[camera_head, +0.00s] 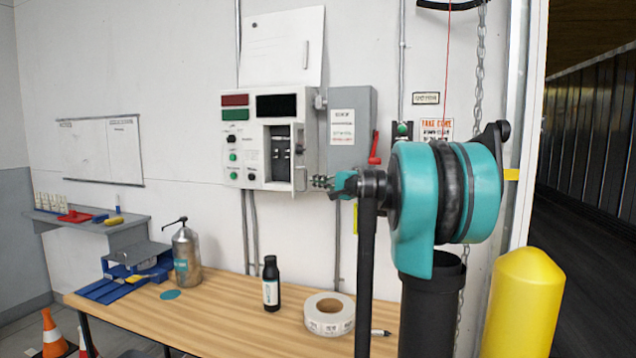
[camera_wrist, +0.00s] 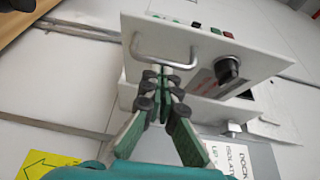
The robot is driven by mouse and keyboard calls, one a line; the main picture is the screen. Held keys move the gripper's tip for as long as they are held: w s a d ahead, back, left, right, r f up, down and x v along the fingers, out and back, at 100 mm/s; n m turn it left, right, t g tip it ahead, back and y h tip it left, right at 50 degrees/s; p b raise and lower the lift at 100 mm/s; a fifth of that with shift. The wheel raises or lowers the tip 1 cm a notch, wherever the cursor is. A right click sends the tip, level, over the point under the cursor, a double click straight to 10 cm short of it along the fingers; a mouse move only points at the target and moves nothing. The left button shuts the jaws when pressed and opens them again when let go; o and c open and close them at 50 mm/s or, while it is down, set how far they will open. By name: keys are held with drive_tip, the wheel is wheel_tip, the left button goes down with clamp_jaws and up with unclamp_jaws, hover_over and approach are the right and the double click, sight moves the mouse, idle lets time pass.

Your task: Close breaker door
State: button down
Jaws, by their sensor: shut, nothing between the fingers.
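The breaker door (camera_head: 299,148) stands open, seen nearly edge-on at the right of the breaker recess (camera_head: 280,150) in the white control box (camera_head: 236,160). Dark breakers show inside the recess. In the wrist view, a white face (camera_wrist: 193,48) that looks like the door carries a metal bar handle (camera_wrist: 150,58) and a black knob (camera_wrist: 228,68). My gripper (camera_head: 317,181) is just right of the door's lower part, shut and empty. In the wrist view, its fingertips (camera_wrist: 165,72) overlap the handle's edge; I cannot tell whether they touch it.
A yellow bollard (camera_head: 525,305) stands right.

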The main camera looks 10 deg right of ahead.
drive_tip(key=shift+a, duration=0.1)
drive_tip(key=w+a+m+t+h, duration=0.2)
drive_tip(key=w+a+h, duration=0.1)
drive_tip(key=a, duration=0.5)
drive_tip(key=w+a+m+t+h, duration=0.1)
drive_tip(key=w+a+m+h, duration=0.15)
drive_tip(key=a, duration=0.45)
drive_tip(key=w+a+m+h, duration=0.2)
drive_tip(key=w+m+h, duration=0.1)
drive_tip(key=w+h, duration=0.2)
drive_tip(key=w+a+m+h, duration=0.3)
drive_tip(key=w+h, duration=0.3)
drive_tip(key=w, duration=0.3)
drive_tip(key=shift+w, duration=0.35)
drive_tip(key=shift+m, duration=0.25)
idle(0.8)
idle(0.4)
